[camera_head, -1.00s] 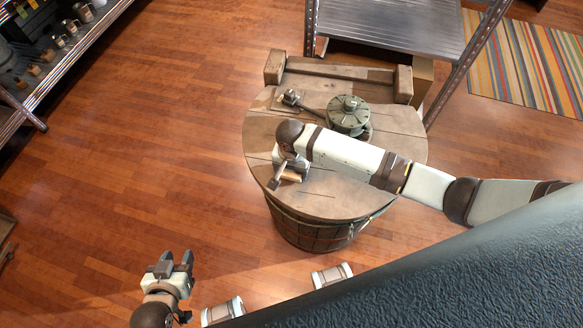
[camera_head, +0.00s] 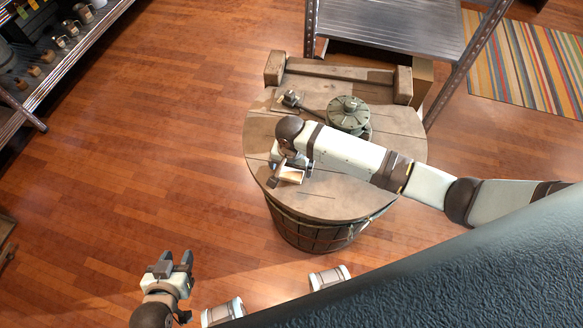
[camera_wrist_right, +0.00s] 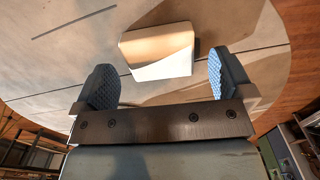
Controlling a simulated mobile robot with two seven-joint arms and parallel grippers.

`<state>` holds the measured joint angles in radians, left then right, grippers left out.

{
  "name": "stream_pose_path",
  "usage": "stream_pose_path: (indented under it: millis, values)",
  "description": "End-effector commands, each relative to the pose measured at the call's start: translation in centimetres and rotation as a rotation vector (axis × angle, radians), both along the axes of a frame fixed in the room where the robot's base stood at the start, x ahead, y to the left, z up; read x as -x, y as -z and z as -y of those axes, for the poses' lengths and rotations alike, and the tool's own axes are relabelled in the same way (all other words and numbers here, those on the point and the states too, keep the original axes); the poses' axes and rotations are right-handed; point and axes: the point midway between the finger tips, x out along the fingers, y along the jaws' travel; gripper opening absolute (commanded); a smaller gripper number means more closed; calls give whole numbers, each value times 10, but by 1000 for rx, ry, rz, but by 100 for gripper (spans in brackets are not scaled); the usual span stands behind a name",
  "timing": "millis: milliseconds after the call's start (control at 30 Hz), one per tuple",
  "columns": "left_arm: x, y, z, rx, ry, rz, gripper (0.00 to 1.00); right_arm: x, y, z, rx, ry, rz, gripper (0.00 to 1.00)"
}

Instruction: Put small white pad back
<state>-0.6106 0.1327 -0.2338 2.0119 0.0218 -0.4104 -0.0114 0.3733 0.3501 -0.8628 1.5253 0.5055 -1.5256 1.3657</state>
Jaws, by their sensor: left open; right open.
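The small white pad (camera_wrist_right: 158,52) lies on the round wooden barrel top, and in the right wrist view it sits ahead of and between my right fingers. In the head view the pad (camera_head: 291,175) shows just beside my right gripper (camera_head: 289,164), near the left front of the barrel top (camera_head: 335,205). My right gripper (camera_wrist_right: 160,85) is open and empty; whether its fingers touch the pad is not clear. My left gripper (camera_head: 173,260) is open and empty above the floor, at the lower left of the head view.
On the barrel top stand a round green lidded object (camera_head: 348,113) and a small long-handled tool (camera_head: 291,99), behind my right arm. A wooden beam (camera_head: 340,80) runs along the back. A metal shelf (camera_head: 390,25) stands behind, and a stocked shelf (camera_head: 60,50) is far left.

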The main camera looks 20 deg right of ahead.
Motion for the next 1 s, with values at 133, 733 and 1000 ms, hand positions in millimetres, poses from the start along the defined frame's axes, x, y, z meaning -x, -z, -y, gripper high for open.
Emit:
stream_pose_path:
  millis: [133, 733, 1000]
  values:
    - [0, -6, 0, -2, 1, 6, 43, 0, -35, -1, -3, -1, 3, 99]
    - [2, -7, -1, -9, 6, 8, 43, 3, -97, -2, -17, -13, 7, 99]
    - [2, -7, -1, -9, 7, 7, 43, 46, -52, -33, -251, -250, 243, 99]
